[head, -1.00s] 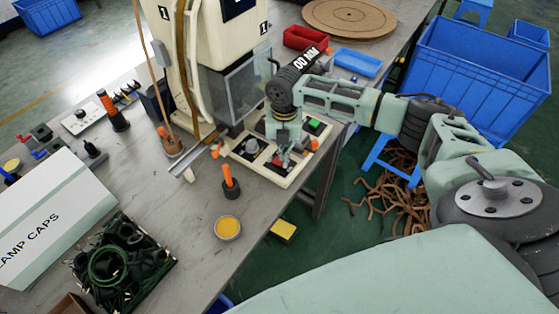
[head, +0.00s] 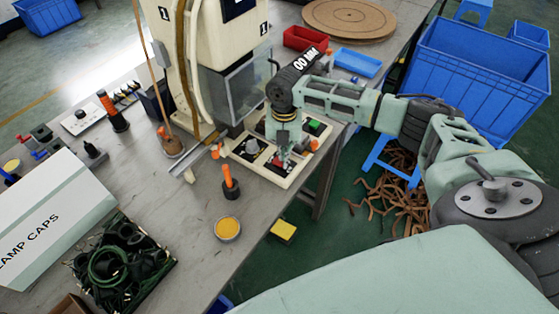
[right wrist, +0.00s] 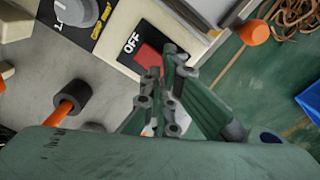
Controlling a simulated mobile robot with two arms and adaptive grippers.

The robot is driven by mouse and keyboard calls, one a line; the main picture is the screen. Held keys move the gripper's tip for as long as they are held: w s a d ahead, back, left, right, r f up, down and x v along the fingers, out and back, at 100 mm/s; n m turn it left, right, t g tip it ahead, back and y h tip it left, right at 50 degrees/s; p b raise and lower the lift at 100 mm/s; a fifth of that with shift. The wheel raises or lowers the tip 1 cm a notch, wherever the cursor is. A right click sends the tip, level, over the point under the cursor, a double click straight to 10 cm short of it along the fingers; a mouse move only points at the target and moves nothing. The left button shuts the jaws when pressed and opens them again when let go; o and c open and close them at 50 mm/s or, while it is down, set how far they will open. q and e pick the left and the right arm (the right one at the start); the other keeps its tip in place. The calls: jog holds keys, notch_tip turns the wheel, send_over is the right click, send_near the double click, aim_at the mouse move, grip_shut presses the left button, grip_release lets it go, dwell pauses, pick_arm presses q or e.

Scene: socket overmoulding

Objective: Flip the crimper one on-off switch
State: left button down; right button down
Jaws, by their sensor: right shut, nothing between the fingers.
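Crimper one (head: 215,38) is the cream machine marked 1 at the top middle of the head view. In the right wrist view the switch shows a black face marked OFF (right wrist: 131,43) and a red part (right wrist: 150,57). My right gripper (head: 280,160) points down over the switch, shut and empty. In the right wrist view its fingertips (right wrist: 172,62) are beside the red part; I cannot tell whether they touch it. My left gripper is not in view.
An orange-handled tool (head: 230,182) and a yellow tin (head: 228,228) are on the table in front. A red tray (head: 302,38) and a blue tray (head: 357,62) lie behind. The table edge is close on the right.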

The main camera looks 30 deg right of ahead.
jog(key=shift+f+b, duration=0.55)
jog(key=shift+f, duration=0.65)
dwell(0.6)
notch_tip(320, 180, up, 2)
jog(key=shift+r+p, duration=0.1)
jog(key=shift+p, duration=1.1)
notch_tip(320, 180, up, 5)
jog(key=p, duration=0.5)
